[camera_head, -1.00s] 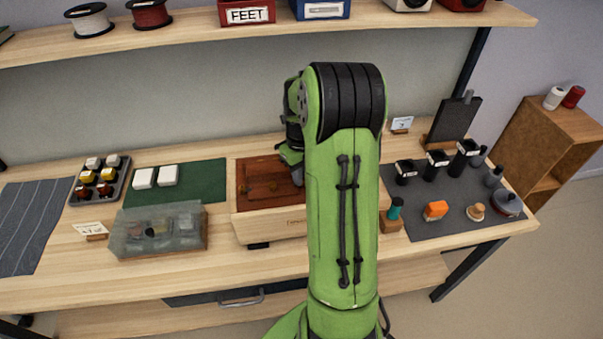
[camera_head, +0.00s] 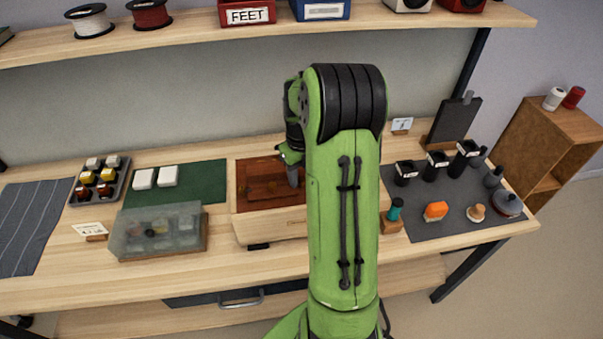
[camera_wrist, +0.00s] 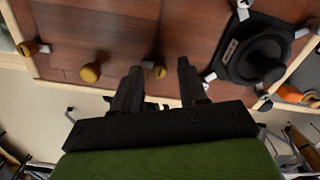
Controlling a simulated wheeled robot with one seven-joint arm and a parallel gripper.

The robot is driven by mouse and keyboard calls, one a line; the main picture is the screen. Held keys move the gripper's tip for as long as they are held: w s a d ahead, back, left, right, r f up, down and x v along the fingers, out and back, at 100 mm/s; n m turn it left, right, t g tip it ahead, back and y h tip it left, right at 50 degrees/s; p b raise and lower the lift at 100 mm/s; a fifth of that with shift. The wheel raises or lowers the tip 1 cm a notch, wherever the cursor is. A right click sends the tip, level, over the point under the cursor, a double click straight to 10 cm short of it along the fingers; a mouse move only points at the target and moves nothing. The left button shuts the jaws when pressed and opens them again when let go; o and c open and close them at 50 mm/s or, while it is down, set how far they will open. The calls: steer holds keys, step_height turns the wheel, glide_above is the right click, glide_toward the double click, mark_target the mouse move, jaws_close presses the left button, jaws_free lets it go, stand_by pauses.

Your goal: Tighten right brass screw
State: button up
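The wooden speaker box (camera_head: 270,222) lies on the bench with its reddish-brown panel (camera_head: 258,192) facing up. In the wrist view, the panel (camera_wrist: 110,25) carries small round brass-coloured pieces. One brass piece (camera_wrist: 155,69) shows between my fingertips, another (camera_wrist: 90,73) is left of them, and a third (camera_wrist: 30,48) is at the far left. My gripper (camera_wrist: 159,65) is open, its two dark fingers apart. I cannot tell whether they touch the brass piece. In the head view my gripper (camera_head: 291,172) is over the panel's right part, and my arm hides the box's right side.
A black round speaker driver (camera_wrist: 252,60) stands close right of my fingers in the wrist view. A clear-lidded case (camera_head: 158,232) and a tray of small parts (camera_head: 100,181) are at left. A grey mat (camera_head: 425,220) with cups and small tools is at right.

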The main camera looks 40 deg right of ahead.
mark_target(302, 180)
step_height(302, 180, up, 16)
steer(key=p, duration=0.3)
steer(key=shift+f, duration=0.15)
stand_by(0.4)
steer(key=s+a+r+n+t+h, duration=0.1)
steer(key=s+a+r+n, duration=0.2)
steer(key=a+n, duration=0.6)
steer(key=s+a+r+n+t+h, duration=0.1)
steer(key=s+a+r+n+t, duration=0.2)
steer(key=a+n, duration=0.6)
steer(key=s+a+f+n+y, duration=0.1)
steer(key=s+a+n, duration=0.2)
steer(key=n, duration=0.7)
steer(key=s+a+f+n+t+y, duration=0.1)
steer(key=s+a+f+n, duration=0.1)
steer(key=s+n, duration=0.5)
steer(key=n, duration=0.3)
steer(key=shift+a+f+n+t, duration=0.3)
steer(key=shift+a, duration=0.1)
